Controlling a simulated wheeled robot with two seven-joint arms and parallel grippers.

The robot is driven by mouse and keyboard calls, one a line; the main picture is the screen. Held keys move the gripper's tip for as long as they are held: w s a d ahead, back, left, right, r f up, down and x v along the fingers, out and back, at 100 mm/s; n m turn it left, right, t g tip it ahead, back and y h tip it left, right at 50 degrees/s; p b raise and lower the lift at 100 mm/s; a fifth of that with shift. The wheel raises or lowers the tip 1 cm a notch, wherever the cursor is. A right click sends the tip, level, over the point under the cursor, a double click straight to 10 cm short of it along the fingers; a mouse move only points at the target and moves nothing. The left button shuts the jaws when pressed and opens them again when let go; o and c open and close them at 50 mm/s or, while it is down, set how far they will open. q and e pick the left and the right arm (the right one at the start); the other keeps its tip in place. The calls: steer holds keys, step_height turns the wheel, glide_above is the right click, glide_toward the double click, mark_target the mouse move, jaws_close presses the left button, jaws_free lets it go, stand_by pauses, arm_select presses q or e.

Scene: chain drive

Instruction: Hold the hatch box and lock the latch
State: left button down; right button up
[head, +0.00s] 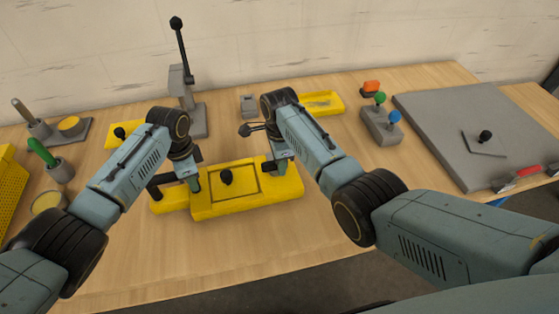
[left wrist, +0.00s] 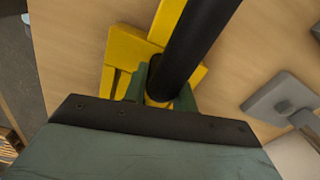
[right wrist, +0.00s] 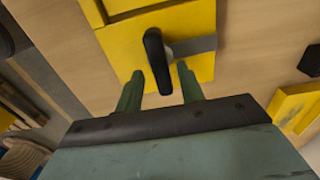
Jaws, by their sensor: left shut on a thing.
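The yellow hatch box (head: 285,191) lies on the wooden table, with a black knob (head: 226,177) on its framed hatch. A thick black handle (left wrist: 200,42) rises at its left end. My left gripper (head: 190,182) is shut on this handle low down, near the yellow base, as the left wrist view shows. The latch has a black lever (right wrist: 155,55) and a grey metal bar (right wrist: 195,46) at the box's right end. My right gripper (right wrist: 160,78) is open, with the lever's lower end between its fingertips. In the head view the right arm hides most of the latch.
A grey stand with a black-tipped lever (head: 185,95) stands behind the box. A yellow tray (head: 322,103) and a grey block with green and blue knobs (head: 381,124) are at the back right. A large grey panel (head: 450,115) fills the right side. The table in front is clear.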

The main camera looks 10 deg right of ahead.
steer(key=shift+f, duration=0.25)
jaws_close()
